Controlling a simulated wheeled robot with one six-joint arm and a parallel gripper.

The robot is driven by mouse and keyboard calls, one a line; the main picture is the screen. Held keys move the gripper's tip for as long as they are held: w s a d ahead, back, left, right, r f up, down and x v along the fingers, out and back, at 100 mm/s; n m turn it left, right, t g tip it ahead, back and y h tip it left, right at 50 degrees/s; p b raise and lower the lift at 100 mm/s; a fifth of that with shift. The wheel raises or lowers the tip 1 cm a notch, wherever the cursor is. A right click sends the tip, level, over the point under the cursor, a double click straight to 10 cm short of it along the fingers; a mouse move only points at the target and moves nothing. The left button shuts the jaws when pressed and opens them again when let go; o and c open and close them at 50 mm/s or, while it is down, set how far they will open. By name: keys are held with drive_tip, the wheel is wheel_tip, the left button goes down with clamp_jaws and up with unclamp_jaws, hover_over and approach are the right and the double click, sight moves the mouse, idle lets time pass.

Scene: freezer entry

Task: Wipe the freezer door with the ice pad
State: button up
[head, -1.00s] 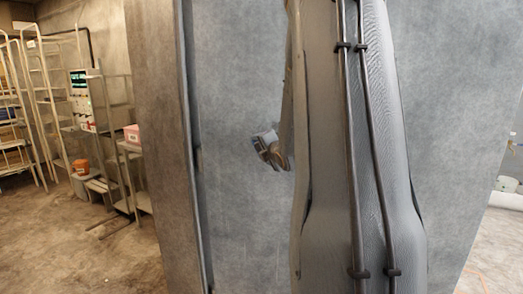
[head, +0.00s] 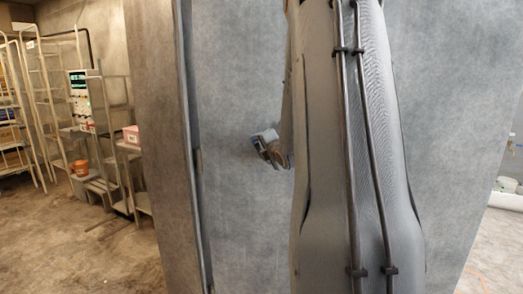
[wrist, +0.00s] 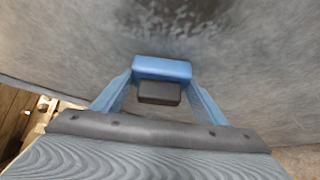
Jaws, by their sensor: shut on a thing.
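The freezer door (head: 235,215) is a large grey upright panel filling the middle of the head view. It also fills the upper part of the wrist view (wrist: 70,60). A dark speckled patch (wrist: 180,14) shows on it at the top of that view. My gripper (wrist: 160,82) is shut on the ice pad, a blue block (wrist: 162,67) with a dark piece behind it, held between the two fingers. In the head view my gripper (head: 268,148) is small, close to the door and partly hidden by my arm. I cannot tell whether the pad touches the door.
A vertical edge with a dark seam (head: 190,150) runs left of the door face. Wire racks (head: 45,100) and shelving with a pink box (head: 131,135) stand at the far left. The concrete floor (head: 70,235) there is open. A white container (head: 507,184) sits at the far right.

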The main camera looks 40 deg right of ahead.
drive_tip(key=shift+w+d, duration=0.15)
drive_tip(key=shift+d, duration=0.05)
